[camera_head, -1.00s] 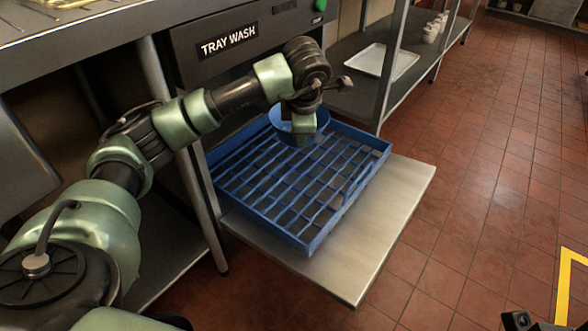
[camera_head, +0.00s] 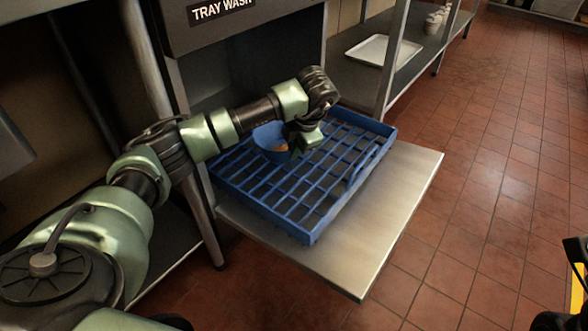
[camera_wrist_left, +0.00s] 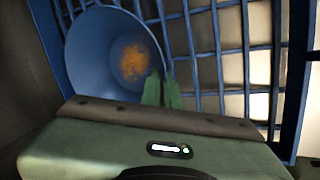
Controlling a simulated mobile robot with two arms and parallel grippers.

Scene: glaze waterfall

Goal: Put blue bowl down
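The blue bowl (camera_head: 268,146) is in the head view, above or on the back left part of the blue rack. It is tilted, and an orange-brown stain shows inside it. My left gripper (camera_head: 299,149) is at the bowl's right side. In the left wrist view the green fingertips (camera_wrist_left: 162,92) are close together at the rim of the bowl (camera_wrist_left: 105,50), shut on its edge. Whether the bowl's underside touches the rack is hidden. My right gripper's fingers do not show.
The blue grid rack (camera_head: 318,234) lies on a metal shelf (camera_head: 400,215) below the "TRAY WASH" machine (camera_head: 235,35). Most of the rack is empty. A pale tray (camera_head: 383,49) and white cups (camera_head: 436,20) sit on a shelf behind. Red tiled floor is open on the right.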

